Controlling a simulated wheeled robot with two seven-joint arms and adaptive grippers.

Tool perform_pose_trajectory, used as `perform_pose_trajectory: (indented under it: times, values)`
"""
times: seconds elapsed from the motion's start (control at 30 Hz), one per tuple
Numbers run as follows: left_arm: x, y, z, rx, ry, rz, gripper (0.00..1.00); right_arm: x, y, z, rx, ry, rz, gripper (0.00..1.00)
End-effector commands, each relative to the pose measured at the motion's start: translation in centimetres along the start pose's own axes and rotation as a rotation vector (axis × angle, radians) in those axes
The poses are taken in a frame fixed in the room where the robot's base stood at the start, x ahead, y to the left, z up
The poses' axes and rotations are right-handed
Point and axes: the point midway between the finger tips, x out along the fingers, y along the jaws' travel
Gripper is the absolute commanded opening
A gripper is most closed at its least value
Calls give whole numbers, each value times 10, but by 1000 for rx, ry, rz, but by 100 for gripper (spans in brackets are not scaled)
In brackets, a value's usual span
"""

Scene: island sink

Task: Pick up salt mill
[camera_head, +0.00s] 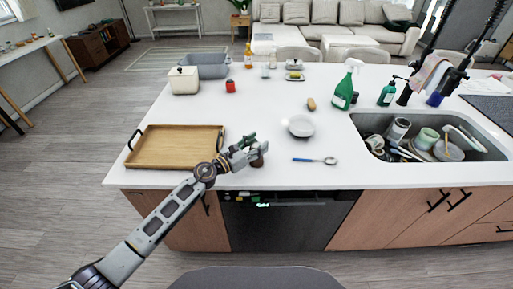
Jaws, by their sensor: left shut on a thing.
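My left arm reaches in from the lower left to the front part of the white island counter. My left gripper (252,153) is shut on a small dark brown thing (258,160), which I take to be the salt mill. The fingers cover much of it, and I cannot tell whether it touches the counter. A small green part shows by the top of the gripper. My right gripper is not in view.
A wooden tray (175,147) lies left of the gripper. To the right are a spoon-like utensil (315,160) with a blue handle, a white bowl (301,126) and a green spray bottle (344,88). A sink (371,125) full of dishes is further right.

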Motion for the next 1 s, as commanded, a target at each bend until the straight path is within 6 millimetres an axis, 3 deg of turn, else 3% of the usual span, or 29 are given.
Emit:
perform_pose_trajectory:
  times: [0.27,1.0]
  values:
    - [0,1,18,4,-2,1,6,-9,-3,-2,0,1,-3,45]
    - [0,0,98,3,-3,0,6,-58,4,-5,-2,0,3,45]
